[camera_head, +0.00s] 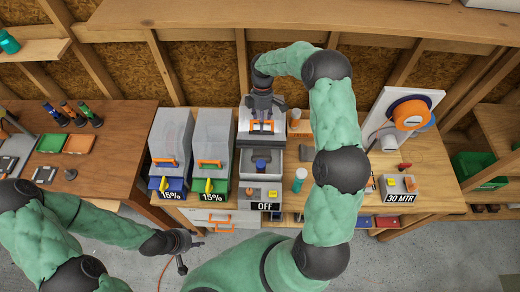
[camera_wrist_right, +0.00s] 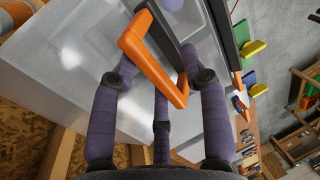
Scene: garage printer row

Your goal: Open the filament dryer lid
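The filament dryer (camera_head: 276,182) stands mid-bench with an "OFF" label on its front. Its grey bin is uncovered from above, and a dark blue item (camera_head: 262,162) lies inside. The pale lid (camera_head: 245,128) stands raised at the back of the bin, with an orange handle (camera_head: 262,127). My right gripper (camera_head: 262,112) is at this handle. In the right wrist view the orange handle (camera_wrist_right: 152,58) crosses between the purple fingers (camera_wrist_right: 160,90); whether they clamp it is unclear. My left gripper (camera_head: 198,239) is open and empty, low in front of the bench.
Two closed dryers (camera_head: 173,135) (camera_head: 210,137) labelled 15% stand left of the open one. A teal-capped bottle (camera_head: 299,180) stands to its right, near my right arm. A spool holder (camera_head: 408,113) and a "30 MTR" box (camera_head: 398,186) are farther right.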

